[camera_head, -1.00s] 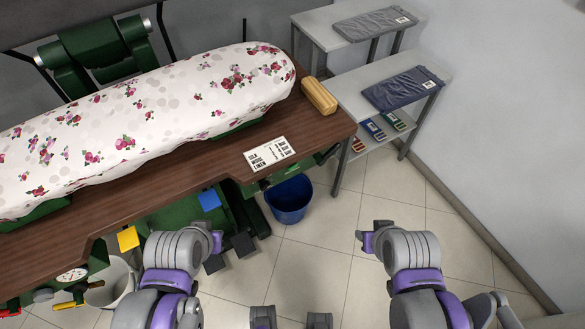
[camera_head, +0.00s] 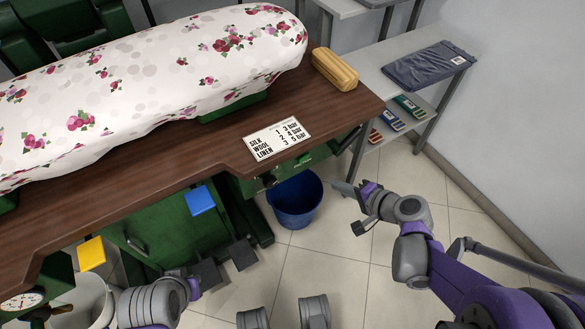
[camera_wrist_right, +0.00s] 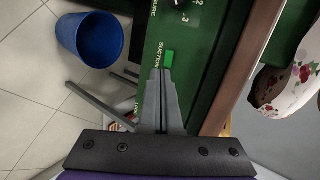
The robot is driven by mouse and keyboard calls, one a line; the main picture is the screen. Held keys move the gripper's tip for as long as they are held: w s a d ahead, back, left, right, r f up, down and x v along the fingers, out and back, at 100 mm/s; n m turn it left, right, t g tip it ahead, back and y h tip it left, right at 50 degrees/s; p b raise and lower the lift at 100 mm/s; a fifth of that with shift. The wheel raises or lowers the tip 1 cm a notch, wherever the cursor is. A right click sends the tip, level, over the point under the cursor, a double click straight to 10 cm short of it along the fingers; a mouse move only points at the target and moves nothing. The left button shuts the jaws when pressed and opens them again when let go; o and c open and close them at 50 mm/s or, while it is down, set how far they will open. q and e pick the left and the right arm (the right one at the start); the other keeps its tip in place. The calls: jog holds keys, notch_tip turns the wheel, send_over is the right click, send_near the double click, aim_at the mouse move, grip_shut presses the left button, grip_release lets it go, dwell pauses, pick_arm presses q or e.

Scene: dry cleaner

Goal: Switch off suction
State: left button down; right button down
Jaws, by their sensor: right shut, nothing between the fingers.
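The green suction switch (camera_wrist_right: 168,57) sits on the dark green control panel (camera_wrist_right: 205,50) beside the label SUCTION in the right wrist view. In the head view the panel (camera_head: 290,170) is under the table's front edge; I cannot make out the switch clearly there. My right gripper (camera_wrist_right: 160,72) is shut and empty, its tips right by the switch's lower edge in the wrist view. I cannot tell whether they touch. In the head view the right gripper (camera_head: 342,188) is in front of the table's right end.
A blue bin (camera_head: 294,200) stands on the floor under the panel. The brown table (camera_head: 200,155) carries a flowered ironing board (camera_head: 130,90), a pressure card (camera_head: 277,139) and a yellow block (camera_head: 335,69). Grey shelves (camera_head: 425,105) stand right. Blue (camera_head: 201,200) and yellow (camera_head: 92,254) pads stand lower left.

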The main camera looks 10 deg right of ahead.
jog(key=shift+w+d+f+m, duration=0.15)
jog(key=shift+w+f+m, duration=0.2)
jog(key=shift+w, duration=0.1)
jog(key=b, duration=0.4)
send_near(297, 161)
notch_tip(297, 161, down, 3)
jog(key=w+a, duration=0.2)
jog(key=shift+w, duration=0.65)
jog(key=shift+a, duration=0.1)
